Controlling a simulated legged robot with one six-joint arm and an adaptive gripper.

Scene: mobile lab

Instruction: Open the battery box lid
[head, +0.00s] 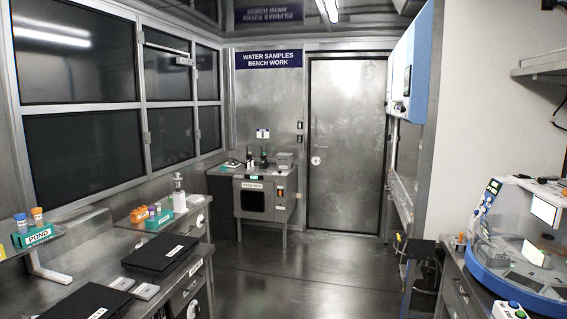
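My gripper is not in view. No thing here is clearly marked as a battery box, and I cannot tell which one it is. A small lidded grey box (285,160) sits at the right end of the counter at the back. Below it is a grey cabinet (283,228) with a dark square front panel (252,201) and a small label too blurred to read surely. Two flat black cases lie shut on the left bench, one farther back (162,252) with a white label and one at the bottom edge (84,303).
The left bench holds a teal POND rack (34,236) on a raised shelf, another rack (159,219) and a white bottle (179,199). A blue-rimmed clear-domed machine (520,245) stands at right. The metal door (346,140) is shut. The floor (300,275) between the benches is clear.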

